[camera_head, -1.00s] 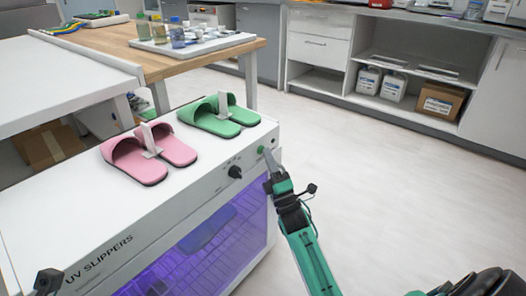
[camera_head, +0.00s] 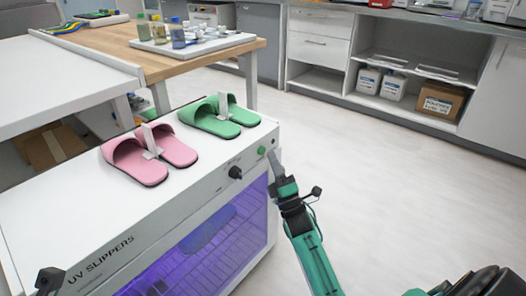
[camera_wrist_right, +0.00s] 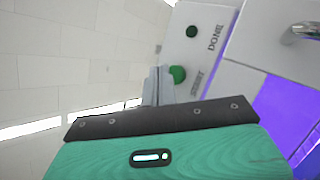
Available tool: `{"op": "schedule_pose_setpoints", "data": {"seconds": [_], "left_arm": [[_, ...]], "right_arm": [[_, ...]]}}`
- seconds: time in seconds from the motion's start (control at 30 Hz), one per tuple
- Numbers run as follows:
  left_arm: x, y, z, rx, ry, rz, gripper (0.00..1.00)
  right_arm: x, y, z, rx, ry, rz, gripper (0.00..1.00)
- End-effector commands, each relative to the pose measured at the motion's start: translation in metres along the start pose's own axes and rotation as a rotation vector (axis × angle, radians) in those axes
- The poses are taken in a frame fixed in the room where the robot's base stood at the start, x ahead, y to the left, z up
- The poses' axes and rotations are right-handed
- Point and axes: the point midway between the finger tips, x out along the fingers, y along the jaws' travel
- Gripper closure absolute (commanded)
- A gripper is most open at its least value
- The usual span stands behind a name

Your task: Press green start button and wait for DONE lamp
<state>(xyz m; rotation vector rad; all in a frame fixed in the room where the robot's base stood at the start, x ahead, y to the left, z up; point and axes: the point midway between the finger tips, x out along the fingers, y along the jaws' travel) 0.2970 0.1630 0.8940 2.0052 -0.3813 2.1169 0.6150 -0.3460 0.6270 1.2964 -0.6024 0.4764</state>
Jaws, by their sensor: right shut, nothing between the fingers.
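The green start button (camera_head: 261,150) is on the upper right of the front panel of the white UV slippers cabinet (camera_head: 60,225). In the right wrist view the button (camera_wrist_right: 178,74) sits beside the START label, and the dark, unlit DONE lamp (camera_wrist_right: 192,32) is above it. My right gripper (camera_head: 273,156) is shut and empty, its tips just right of the button with a small gap. In the wrist view the closed fingers (camera_wrist_right: 157,80) are left of the button. My left gripper's fingers are not visible.
Pink slippers (camera_head: 145,170) and green slippers (camera_head: 212,124) stand on the cabinet top. Purple light glows behind the cabinet window (camera_head: 205,245). The floor (camera_head: 390,200) at right is clear.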

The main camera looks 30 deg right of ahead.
Motion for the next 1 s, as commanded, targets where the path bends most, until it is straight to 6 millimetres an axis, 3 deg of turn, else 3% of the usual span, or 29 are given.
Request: {"op": "schedule_pose_setpoints", "data": {"seconds": [0.57, 1.0], "left_arm": [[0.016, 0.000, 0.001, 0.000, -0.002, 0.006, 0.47], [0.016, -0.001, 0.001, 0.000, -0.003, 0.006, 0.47]], "right_arm": [[-0.033, 0.024, 0.024, -0.002, 0.000, -0.001, 1.00], [-0.035, 0.025, 0.025, -0.001, 0.000, 0.000, 1.00]]}}
